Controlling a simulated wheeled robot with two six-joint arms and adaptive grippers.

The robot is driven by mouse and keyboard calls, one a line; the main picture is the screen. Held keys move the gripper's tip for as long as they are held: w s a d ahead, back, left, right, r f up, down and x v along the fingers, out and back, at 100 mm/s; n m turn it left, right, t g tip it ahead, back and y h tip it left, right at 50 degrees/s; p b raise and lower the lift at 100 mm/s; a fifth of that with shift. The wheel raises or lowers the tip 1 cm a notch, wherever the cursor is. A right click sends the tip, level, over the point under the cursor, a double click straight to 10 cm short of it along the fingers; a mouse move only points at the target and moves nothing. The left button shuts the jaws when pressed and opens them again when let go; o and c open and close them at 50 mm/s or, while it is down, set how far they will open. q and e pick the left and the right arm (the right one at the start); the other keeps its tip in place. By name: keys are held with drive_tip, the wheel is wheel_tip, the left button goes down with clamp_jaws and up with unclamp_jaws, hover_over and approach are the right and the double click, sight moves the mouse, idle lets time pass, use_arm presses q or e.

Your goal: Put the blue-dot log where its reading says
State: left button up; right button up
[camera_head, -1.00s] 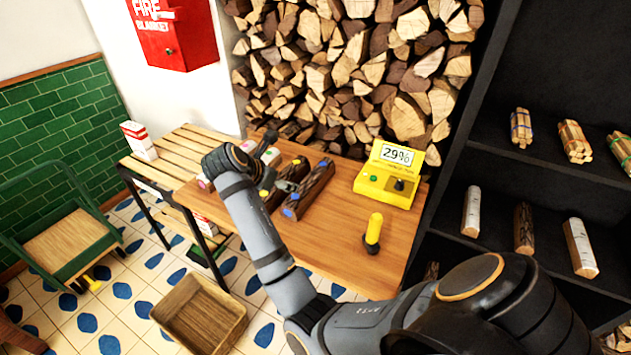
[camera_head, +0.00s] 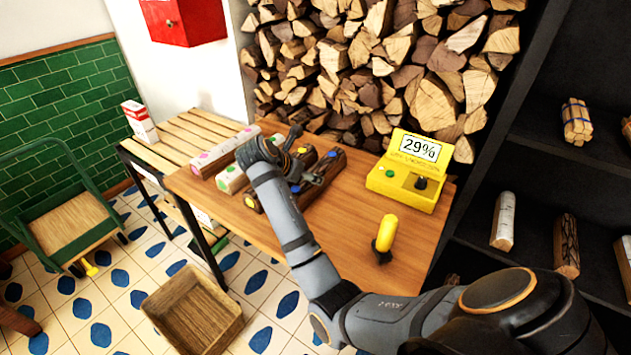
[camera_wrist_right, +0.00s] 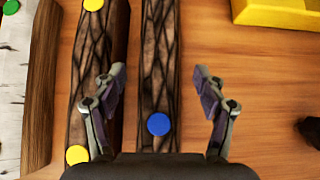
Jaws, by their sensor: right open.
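The blue-dot log (camera_head: 325,172) is dark, rough-barked, and lies on the wooden table in the head view, with a blue dot near each end. In the right wrist view the log (camera_wrist_right: 160,65) runs between my open fingers, with gaps on both sides. My right gripper (camera_wrist_right: 159,75) is open and empty above it; it also shows in the head view (camera_head: 297,168), partly covering the logs. The yellow moisture meter (camera_head: 405,185) stands on the table and its display reads 29%. My left gripper is not in view.
Left of it lie a yellow-dot log (camera_wrist_right: 88,50), a green-dot log (camera_head: 230,179) and a pink-dot log (camera_head: 225,150). A yellow-handled tool (camera_head: 386,233) stands near the table's right side. A wooden crate (camera_head: 190,318) is on the floor. A dark shelf (camera_head: 530,165) holds logs and bundles.

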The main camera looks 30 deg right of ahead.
drive_tip(key=b+x, duration=0.1)
drive_tip(key=x, duration=0.5)
drive_tip(key=shift+f, duration=0.2)
drive_tip(key=shift+a+r, duration=0.1)
drive_tip(key=shift+a, duration=0.05)
drive_tip(key=shift+c, duration=0.7)
clamp_jaws()
